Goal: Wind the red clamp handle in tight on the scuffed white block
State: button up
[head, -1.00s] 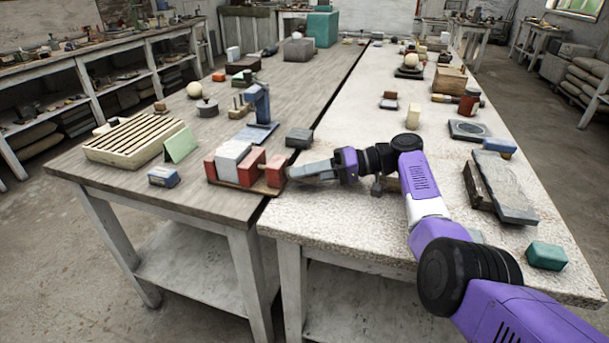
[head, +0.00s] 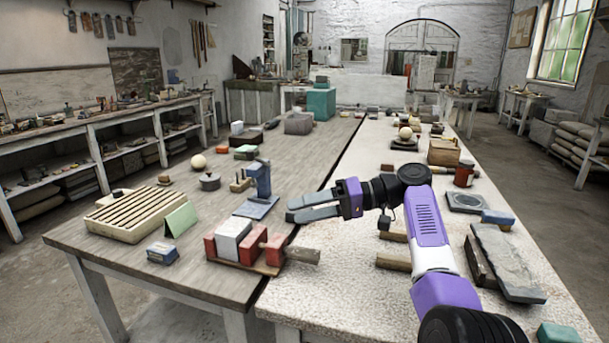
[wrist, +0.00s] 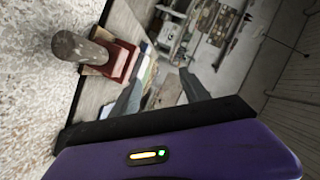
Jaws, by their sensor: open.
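The clamp (head: 245,266) sits on a wooden base at the front right corner of the dark wooden table. The scuffed white block (head: 232,239) stands between red blocks of the clamp; I cannot tell whether a small gap remains. The clamp handle (head: 303,254), a brownish round bar, sticks out to the right from the right red block (head: 274,248). The handle also shows in the wrist view (wrist: 74,46), beside a red block (wrist: 122,61). My gripper (head: 290,209) is open and empty, above and apart from the handle.
A blue metal stand (head: 259,181) is behind the clamp, near my fingers. Wooden pieces (head: 393,262) lie under my arm on the pale table. Grey slabs (head: 505,262) are at right.

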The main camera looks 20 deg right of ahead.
notch_tip(320, 180, up, 8)
jog(key=shift+c, duration=0.2)
